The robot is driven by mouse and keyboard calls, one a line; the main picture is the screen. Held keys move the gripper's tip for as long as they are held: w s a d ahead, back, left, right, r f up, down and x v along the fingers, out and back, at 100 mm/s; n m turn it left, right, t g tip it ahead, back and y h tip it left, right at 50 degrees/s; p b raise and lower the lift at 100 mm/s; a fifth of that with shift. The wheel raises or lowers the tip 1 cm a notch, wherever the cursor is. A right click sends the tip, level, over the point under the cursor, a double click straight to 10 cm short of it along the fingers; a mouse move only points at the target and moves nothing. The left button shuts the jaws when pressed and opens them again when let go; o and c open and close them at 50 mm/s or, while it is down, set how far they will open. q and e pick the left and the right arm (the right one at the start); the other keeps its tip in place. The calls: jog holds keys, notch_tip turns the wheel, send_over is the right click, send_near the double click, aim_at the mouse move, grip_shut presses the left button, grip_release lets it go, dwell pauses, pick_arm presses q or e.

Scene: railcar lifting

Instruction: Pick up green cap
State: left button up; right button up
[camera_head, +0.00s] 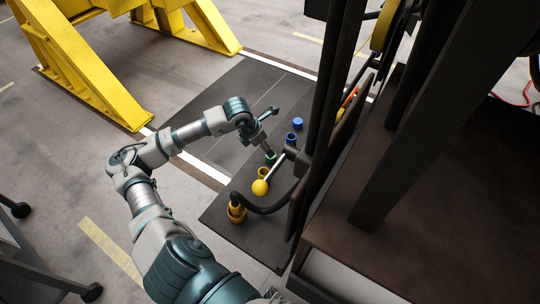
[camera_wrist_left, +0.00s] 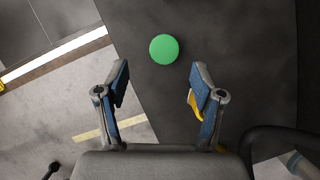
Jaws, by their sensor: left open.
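The green cap (camera_wrist_left: 164,48) shows as a round green disc on the dark floor plate in the left wrist view. In the head view a small patch of green (camera_head: 270,157) shows at the end of my left arm, mostly hidden. My left gripper (camera_wrist_left: 160,78) is open and empty. In the wrist view the cap lies beyond the fingertips, roughly centred between them and apart from both. My left gripper also shows small in the head view (camera_head: 266,148), pointing down toward the plate. My right gripper is not in view.
Dark railcar structure (camera_head: 400,120) fills the right. A yellow stand (camera_head: 85,70) is at upper left.

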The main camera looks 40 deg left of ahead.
pick_arm(q)
jog(key=shift+w+d+f, duration=0.15)
jog(key=shift+d+f, duration=0.3)
jog(key=shift+d, duration=0.05)
jog(key=p+x, duration=0.2)
jog(key=x, duration=0.2)
jog(key=shift+w+f, duration=0.1)
jog(key=shift+f, duration=0.15)
jog(key=shift+a+f, duration=0.15)
jog(key=shift+f, duration=0.1)
jog(key=shift+a, duration=0.25)
jog(key=shift+d, duration=0.15)
jog(key=c, duration=0.8)
jog(key=shift+d, duration=0.1)
jog(key=shift+c, duration=0.7)
jog(key=shift+d+r, duration=0.1)
jog(key=shift+d, duration=0.1)
